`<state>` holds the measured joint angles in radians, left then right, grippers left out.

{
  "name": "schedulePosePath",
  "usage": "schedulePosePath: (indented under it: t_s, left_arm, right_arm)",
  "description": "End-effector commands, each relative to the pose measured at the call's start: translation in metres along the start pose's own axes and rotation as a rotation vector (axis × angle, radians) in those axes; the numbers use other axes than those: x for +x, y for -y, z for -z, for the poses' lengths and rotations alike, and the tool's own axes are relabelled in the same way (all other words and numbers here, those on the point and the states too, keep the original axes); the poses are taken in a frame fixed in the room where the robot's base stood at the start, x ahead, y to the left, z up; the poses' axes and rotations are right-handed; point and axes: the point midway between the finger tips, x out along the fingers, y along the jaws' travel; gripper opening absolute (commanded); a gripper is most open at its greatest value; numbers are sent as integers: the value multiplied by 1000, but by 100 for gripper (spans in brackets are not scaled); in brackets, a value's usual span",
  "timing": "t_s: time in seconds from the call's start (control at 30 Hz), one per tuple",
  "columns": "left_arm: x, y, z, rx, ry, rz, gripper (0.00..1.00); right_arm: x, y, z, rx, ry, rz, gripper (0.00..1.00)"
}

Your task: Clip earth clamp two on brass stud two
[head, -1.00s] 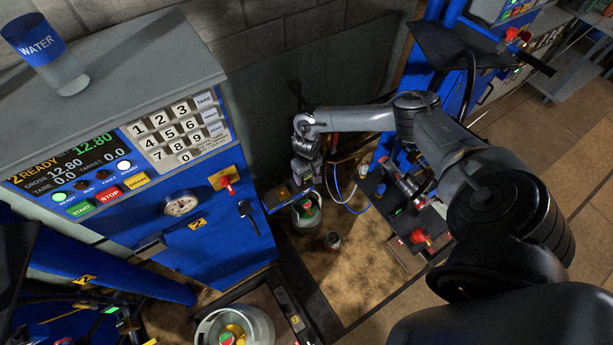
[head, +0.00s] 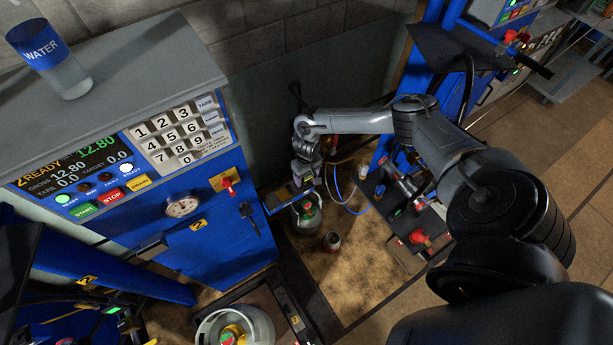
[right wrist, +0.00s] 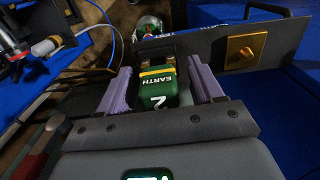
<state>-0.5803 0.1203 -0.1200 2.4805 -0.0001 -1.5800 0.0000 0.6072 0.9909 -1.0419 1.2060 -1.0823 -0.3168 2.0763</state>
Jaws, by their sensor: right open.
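The green earth clamp two (right wrist: 160,85), marked "EARTH 2" with a yellow band, lies between the two purple fingers of my right gripper (right wrist: 159,66) in the right wrist view. The fingers are open, with a gap on each side of it. Its far end is at the edge of a dark panel; whether it touches is unclear. A brass stud on a square brass plate (right wrist: 245,50) is on that panel, right of the clamp; its number is not readable. In the head view my right gripper (head: 305,174) points down and hides the clamp. My left gripper is not in view.
Blue and white hoses (head: 345,195) hang to the right. The blue scale cabinet (head: 205,235) stands left, with a water cup (head: 48,58) on top.

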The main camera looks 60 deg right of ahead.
Motion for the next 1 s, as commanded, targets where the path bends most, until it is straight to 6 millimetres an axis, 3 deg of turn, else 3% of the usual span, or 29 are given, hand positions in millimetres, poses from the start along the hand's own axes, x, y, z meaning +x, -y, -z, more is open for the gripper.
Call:
schedulePosePath:
  t_s: [1.0]
  left_arm:
    - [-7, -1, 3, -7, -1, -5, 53]
  right_arm:
    - [0, -1, 0, 0, 1, -1, 66]
